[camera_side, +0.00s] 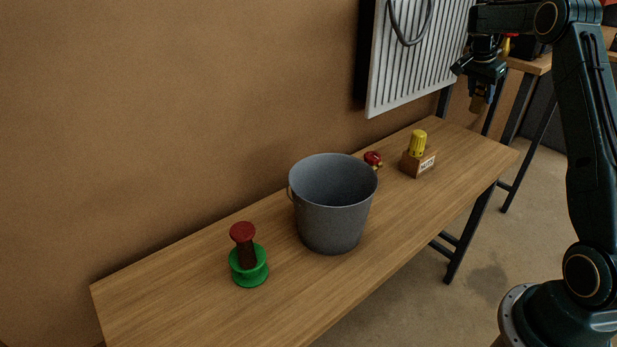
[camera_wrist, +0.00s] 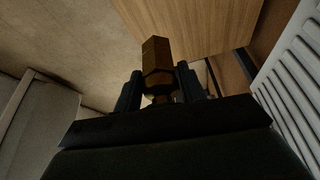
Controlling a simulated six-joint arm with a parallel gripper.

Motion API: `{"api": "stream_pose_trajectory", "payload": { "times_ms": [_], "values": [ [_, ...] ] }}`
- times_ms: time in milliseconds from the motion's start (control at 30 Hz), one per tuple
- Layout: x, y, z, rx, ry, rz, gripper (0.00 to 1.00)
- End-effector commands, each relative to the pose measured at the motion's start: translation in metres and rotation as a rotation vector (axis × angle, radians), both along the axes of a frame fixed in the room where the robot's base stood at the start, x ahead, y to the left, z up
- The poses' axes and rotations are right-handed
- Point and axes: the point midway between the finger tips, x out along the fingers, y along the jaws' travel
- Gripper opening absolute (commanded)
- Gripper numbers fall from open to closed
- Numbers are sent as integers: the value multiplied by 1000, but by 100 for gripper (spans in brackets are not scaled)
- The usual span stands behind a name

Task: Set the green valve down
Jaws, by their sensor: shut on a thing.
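My gripper (camera_side: 481,92) is raised at the upper right in the side view, above and beyond the far right end of the bench, in front of the radiator's right side. It is shut on a brass-coloured piece (camera_side: 477,104). In the wrist view this piece (camera_wrist: 156,54) has flat, six-sided faces and sticks out beyond the fingertips (camera_wrist: 160,88). No green shows on it; the rest is hidden between the fingers. It touches nothing else that I can see.
On the wooden bench (camera_side: 190,280) stand a green spool-like base with a red-topped post (camera_side: 248,262), a grey bucket (camera_side: 333,215), a red valve (camera_side: 373,158) lying down, and a yellow valve (camera_side: 417,143) on a labelled block (camera_side: 418,163). A radiator (camera_side: 410,65) hangs behind.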

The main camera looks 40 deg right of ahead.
Motion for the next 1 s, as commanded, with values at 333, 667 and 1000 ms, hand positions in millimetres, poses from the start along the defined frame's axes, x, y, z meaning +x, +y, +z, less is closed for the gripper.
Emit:
{"api": "stream_pose_trajectory", "payload": {
  "times_ms": [333, 667, 1000],
  "values": [
    [16, 98, 6, 0, 0, 51, 2],
    [5, 185, 5, -1, 0, 94, 2],
    [-20, 250, 0, -4, -2, 131, 2]
  ]
}}
